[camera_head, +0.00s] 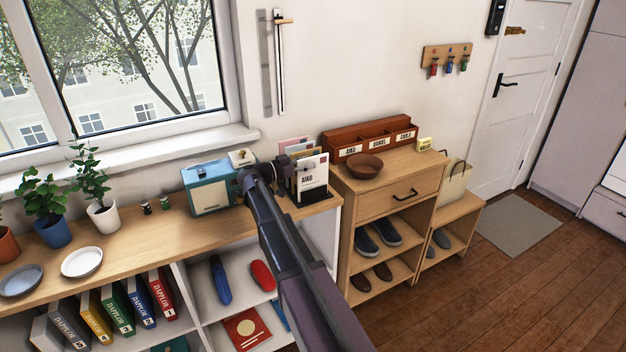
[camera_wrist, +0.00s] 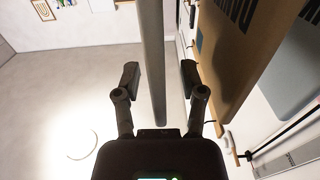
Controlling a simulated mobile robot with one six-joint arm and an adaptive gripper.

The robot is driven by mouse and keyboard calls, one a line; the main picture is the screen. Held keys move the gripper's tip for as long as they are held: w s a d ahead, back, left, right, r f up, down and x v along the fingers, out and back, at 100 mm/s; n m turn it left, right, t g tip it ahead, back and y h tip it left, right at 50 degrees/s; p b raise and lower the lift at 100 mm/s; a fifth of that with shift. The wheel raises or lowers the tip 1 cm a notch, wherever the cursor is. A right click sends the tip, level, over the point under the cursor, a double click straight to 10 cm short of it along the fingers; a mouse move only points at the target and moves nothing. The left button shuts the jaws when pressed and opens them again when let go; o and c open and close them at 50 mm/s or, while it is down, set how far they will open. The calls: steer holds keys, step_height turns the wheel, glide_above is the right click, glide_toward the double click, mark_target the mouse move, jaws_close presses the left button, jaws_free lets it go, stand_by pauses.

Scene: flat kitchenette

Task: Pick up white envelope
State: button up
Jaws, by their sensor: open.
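A white envelope (camera_head: 312,175) marked "AIKO" stands upright in a dark holder (camera_head: 316,198) at the right end of the long shelf top. My gripper (camera_head: 291,172) is at the left side of this envelope. In the wrist view my gripper (camera_wrist: 159,76) is open, with a finger on each side. A long pale grey strip (camera_wrist: 151,50) runs between the fingers, perhaps the envelope edge-on; contact with it cannot be told. A brown printed piece (camera_wrist: 232,50) is right of the right finger. My arm hides part of the shelf top.
A blue radio-like box (camera_head: 208,188) stands left of my gripper. More cards (camera_head: 292,146) stand behind it. A brown bowl (camera_head: 365,166) and a wooden letter sorter (camera_head: 368,138) are on the cabinet at right. The shelf top (camera_head: 160,240) has free room at left.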

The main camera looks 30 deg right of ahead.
steer(key=shift+d, duration=0.5)
jaws_close()
